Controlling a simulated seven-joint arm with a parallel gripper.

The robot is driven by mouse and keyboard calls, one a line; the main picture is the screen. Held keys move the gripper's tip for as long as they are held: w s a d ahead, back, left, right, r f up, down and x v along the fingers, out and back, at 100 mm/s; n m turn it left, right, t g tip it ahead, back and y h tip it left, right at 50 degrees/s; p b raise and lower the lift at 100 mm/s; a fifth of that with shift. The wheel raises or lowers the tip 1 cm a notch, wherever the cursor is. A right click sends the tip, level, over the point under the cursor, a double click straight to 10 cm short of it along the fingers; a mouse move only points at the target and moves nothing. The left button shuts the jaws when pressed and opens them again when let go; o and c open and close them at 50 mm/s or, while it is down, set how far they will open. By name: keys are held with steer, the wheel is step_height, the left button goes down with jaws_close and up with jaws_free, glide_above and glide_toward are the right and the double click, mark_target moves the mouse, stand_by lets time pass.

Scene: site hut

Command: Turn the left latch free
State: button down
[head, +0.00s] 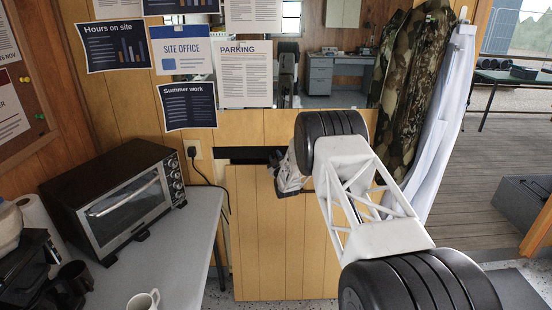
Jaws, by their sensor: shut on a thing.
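A yellow plank panel (262,235) stands upright against the wall below the window opening, with a dark gap (240,156) along its top. My gripper (282,168), grey and black, is at the panel's upper edge, right in front of the gap. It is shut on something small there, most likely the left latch. The latch itself is hidden by my gripper, and I cannot tell its angle. My arm covers the right part of the panel, so any other latch there is hidden.
A toaster oven (120,197) and a white mug (143,300) stand on the grey counter (190,235) at left. A black cord (208,182) hangs from the wall socket. Camouflage clothing (412,80) and a white garment (447,115) hang close right of my arm.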

steer(key=n+g+y, duration=0.1)
steer(key=n, duration=0.2)
steer(key=n+g, duration=0.1)
steer(key=n, duration=0.3)
steer(key=shift+g+y, duration=0.3)
steer(key=shift+y, duration=0.1)
steer(key=n+g, duration=0.1)
steer(key=n, duration=0.4)
steer(key=shift+a+f+g, duration=0.1)
steer(key=shift+g, duration=0.3)
steer(key=c, duration=1.2)
jaws_free()
steer(key=shift+s, duration=0.1)
steer(key=shift+v, duration=3.8)
